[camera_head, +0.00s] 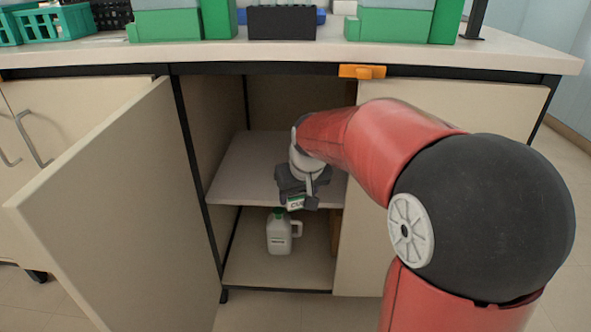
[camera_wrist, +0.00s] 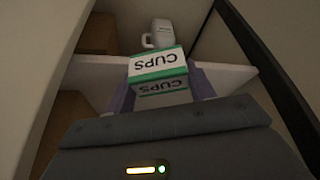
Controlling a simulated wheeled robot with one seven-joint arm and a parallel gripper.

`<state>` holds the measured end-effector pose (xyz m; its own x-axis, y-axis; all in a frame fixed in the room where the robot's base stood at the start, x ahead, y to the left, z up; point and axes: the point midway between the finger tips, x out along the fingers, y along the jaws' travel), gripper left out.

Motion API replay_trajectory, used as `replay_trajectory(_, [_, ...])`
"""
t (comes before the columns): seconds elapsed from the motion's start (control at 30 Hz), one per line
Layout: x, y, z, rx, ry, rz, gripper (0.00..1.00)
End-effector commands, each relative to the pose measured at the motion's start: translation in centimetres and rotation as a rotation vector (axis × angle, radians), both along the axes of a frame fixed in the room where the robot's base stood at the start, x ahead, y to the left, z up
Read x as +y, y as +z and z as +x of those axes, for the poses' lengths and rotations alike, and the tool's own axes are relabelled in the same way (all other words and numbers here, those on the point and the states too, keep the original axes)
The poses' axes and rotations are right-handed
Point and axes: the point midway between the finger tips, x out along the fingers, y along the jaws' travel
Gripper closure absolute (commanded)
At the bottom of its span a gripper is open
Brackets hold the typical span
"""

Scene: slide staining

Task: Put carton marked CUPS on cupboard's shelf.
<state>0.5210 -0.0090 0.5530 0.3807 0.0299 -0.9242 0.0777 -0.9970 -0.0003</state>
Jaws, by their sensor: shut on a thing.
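The white and green carton marked CUPS (camera_head: 294,203) is held in my gripper (camera_head: 299,197) at the front edge of the cupboard's shelf (camera_head: 240,177). In the wrist view the carton (camera_wrist: 158,65) sits between the two fingers, its lettering upside down. Part of the carton overlaps the shelf's front edge (camera_wrist: 232,77) in that view. I cannot tell whether it touches the shelf. My gripper is shut on the carton. The rest of the shelf that I can see is bare; my arm hides its right part.
A white jug (camera_head: 279,236) with a green cap stands on the cupboard floor below the shelf. The open door (camera_head: 105,205) swings out at left. An orange handle or latch (camera_head: 362,71) is on the counter's front rail. Green containers (camera_head: 165,24) stand on the counter.

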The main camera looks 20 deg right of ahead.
Motion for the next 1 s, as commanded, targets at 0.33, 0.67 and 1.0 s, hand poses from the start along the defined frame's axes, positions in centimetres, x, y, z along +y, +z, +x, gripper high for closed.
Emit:
replay_trajectory(0.33, [0.8, -0.1, 9.4, 0.000, 0.003, 0.001, 0.68])
replay_trajectory(0.67, [1.1, 0.0, 13.0, -0.001, 0.001, 0.000, 0.68])
replay_trajectory(1.0, [1.1, -3.6, 13.3, -0.002, 0.001, 0.000, 0.68])
